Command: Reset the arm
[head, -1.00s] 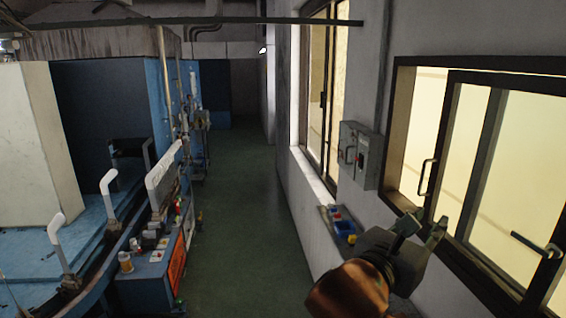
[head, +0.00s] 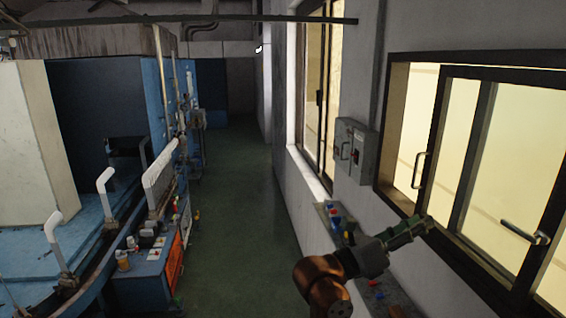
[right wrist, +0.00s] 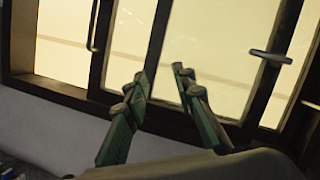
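My right gripper (head: 426,221) is in the lower right of the head view, in front of the window wall. It holds nothing. In the right wrist view its two green-grey fingers stand apart with a clear gap between the tips (right wrist: 162,73), and only the window shows behind them. My left gripper is not in either view.
A window with a dark frame (head: 467,72) and a grey wall box (head: 356,150) are on the right wall. A narrow ledge (head: 340,228) with small coloured items runs below, partly behind my right arm. A blue cabinet (head: 140,285) holds small containers. The green aisle floor (head: 235,200) is clear.

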